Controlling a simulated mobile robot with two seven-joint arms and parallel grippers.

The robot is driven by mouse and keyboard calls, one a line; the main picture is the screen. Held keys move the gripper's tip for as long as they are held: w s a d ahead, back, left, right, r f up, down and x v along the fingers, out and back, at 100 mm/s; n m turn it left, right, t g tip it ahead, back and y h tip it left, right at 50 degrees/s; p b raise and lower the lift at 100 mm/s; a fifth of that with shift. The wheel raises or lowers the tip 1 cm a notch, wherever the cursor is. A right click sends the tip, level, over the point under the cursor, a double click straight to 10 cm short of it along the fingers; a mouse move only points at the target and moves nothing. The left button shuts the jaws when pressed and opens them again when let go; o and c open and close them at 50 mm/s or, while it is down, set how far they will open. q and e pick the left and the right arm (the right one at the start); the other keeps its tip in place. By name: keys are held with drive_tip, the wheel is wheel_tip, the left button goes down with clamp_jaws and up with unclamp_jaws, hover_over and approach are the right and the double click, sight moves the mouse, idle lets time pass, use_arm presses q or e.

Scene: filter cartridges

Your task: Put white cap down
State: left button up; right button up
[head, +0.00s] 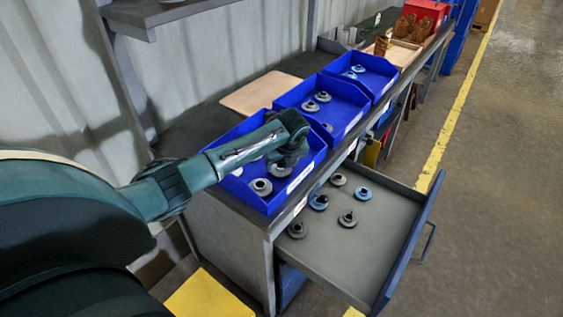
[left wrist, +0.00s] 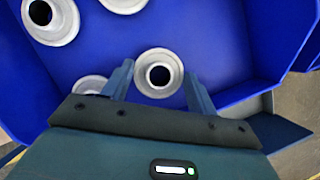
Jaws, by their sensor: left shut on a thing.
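My left gripper (head: 287,160) is down in the nearest blue bin (head: 312,178). In the left wrist view my left gripper (left wrist: 158,88) has its two fingers on either side of a white cap (left wrist: 158,91) with a dark round hole, and is shut on it. The cap is low in the bin; whether it touches the floor is unclear. Other white caps lie close by, one at the upper left (left wrist: 50,30) and one partly hidden behind the left finger (left wrist: 90,85). In the head view a pale cap (head: 261,187) sits in the bin's front part. My right gripper is not in view.
An open grey drawer (head: 375,235) below the bench holds several grey, dark and blue caps. Two more blue bins (head: 345,120) (head: 385,82) with caps stand farther along. A tan board (head: 258,92) lies behind them. Bin walls surround my left gripper.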

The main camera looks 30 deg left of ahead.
use_arm(q)
drive_tip(key=o, duration=0.9)
drive_tip(key=shift+o, duration=0.2)
drive_tip(key=v, duration=1.2)
drive_tip(key=s+d+f+n+t+h, duration=0.3)
drive_tip(key=s+d+f+n+h, duration=0.3)
drive_tip(key=d+f, duration=0.75)
drive_tip(key=s+d+f+n+t, duration=0.1)
drive_tip(key=s+n+t, duration=0.1)
drive_tip(key=s+n, duration=0.6)
drive_tip(key=s+d+f+n+t, duration=0.2)
drive_tip(key=s+n+t, duration=0.1)
drive_tip(key=s+n, duration=0.5)
drive_tip(key=shift+s+d+n+h+p, duration=0.15)
drive_tip(key=shift+s+n+h+p, duration=0.2)
drive_tip(key=shift+s, duration=0.75)
drive_tip(key=shift+f, duration=0.15)
